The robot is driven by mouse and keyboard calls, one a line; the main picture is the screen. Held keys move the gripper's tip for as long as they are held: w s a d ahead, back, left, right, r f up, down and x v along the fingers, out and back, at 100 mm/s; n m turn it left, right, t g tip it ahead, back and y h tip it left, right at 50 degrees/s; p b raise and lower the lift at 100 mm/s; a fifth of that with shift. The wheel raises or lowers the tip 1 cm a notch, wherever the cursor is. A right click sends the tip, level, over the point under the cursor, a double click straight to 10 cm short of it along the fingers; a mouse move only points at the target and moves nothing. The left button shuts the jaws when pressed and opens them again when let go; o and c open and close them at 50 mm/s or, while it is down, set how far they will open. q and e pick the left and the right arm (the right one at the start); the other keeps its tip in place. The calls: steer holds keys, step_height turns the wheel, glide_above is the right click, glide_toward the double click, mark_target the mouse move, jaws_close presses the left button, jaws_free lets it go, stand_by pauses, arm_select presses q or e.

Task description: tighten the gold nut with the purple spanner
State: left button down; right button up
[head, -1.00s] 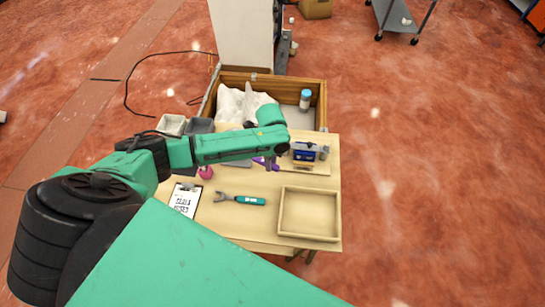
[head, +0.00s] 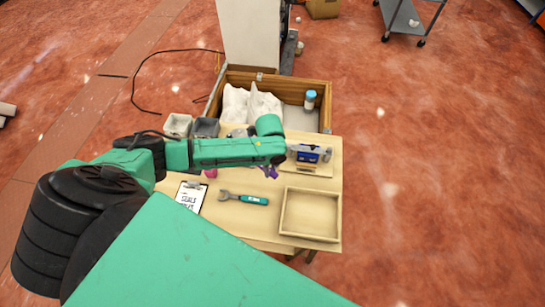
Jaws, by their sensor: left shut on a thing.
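The purple spanner (head: 269,171) shows only as a small purple patch under the end of my left arm, on the near side of the wrist. My left gripper (head: 276,165) is mostly hidden under its own wrist and is shut on the purple spanner. A blue device (head: 308,154) stands on a light board just to the right of the gripper. I cannot make out the gold nut; it is too small or hidden. My right gripper is not in view.
On the table (head: 265,225) are a teal-handled spanner (head: 244,198), a clipboard (head: 190,196) and an empty wooden tray (head: 310,214). Grey bins (head: 178,126) stand at the back left. A wooden crate (head: 323,108) with white bags and a blue-capped bottle (head: 310,100) is behind.

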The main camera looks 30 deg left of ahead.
arm_select(q)
steer(key=shift+s, duration=0.3)
steer(key=shift+s+m, duration=0.1)
steer(key=shift+m, duration=0.2)
steer(key=shift+s+a+m+p, duration=0.3)
steer(key=shift+s+m+p, duration=0.25)
steer(key=shift+p, duration=0.55)
steer(key=shift+r, duration=0.15)
